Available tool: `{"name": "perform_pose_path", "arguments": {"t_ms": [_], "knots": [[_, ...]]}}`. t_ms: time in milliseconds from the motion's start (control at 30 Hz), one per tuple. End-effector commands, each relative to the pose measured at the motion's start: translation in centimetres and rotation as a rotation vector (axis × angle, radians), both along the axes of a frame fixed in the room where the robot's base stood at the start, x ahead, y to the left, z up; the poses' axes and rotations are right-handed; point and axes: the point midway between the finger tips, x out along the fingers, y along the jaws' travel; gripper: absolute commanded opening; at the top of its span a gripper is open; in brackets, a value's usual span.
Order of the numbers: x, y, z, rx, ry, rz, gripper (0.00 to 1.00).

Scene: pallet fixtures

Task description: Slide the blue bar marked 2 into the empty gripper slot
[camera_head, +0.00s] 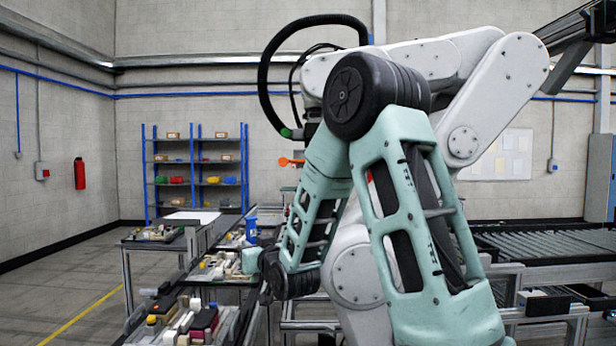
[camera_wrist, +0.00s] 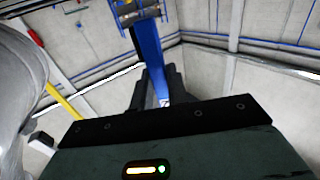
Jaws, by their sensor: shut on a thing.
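A blue bar (camera_wrist: 147,48) runs up and away from my gripper (camera_wrist: 158,84) in the wrist view. The gripper's two dark fingers are shut on the bar's near part, one on each side. A grey metal fitting (camera_wrist: 136,12) shows at the bar's far end; whether it is joined to the bar is unclear. No number 2 can be read. In the head view my arm hides the fingers, and a small blue thing (camera_head: 251,229) shows just above my teal wrist; I cannot tell if it is this bar. I cannot make out the empty slot in either view.
Benches with trays of parts (camera_head: 200,325) stand at the lower left, with a farther bench (camera_head: 160,236) behind. A roller conveyor (camera_head: 555,243) lies at the right. Blue shelves (camera_head: 198,172) stand at the back wall. Open floor (camera_head: 60,290) is at the left.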

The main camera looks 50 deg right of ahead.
Motion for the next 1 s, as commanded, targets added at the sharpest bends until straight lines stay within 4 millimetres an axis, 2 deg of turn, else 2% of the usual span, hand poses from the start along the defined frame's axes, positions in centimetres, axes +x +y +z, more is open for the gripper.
{"name": "perform_pose_path", "arguments": {"t_ms": [33, 100, 200, 300, 433, 567, 1000], "knots": [[-0.9, -1.2, 4.0, -0.001, -0.004, -0.076, 0.0], [-2.4, -2.9, 6.5, -0.002, -0.003, -0.185, 0.0], [-4.6, -5.0, 9.4, -0.001, -0.002, -0.323, 0.0], [-6.6, -6.4, 11.3, -0.001, 0.0, -0.432, 0.0], [-8.4, -7.5, 12.6, -0.001, 0.001, -0.521, 0.0], [-9.0, -8.0, 12.8, -0.001, 0.003, -0.555, 0.0], [-6.8, -10.7, 12.7, 0.0, 0.001, -0.559, 0.0]]}}
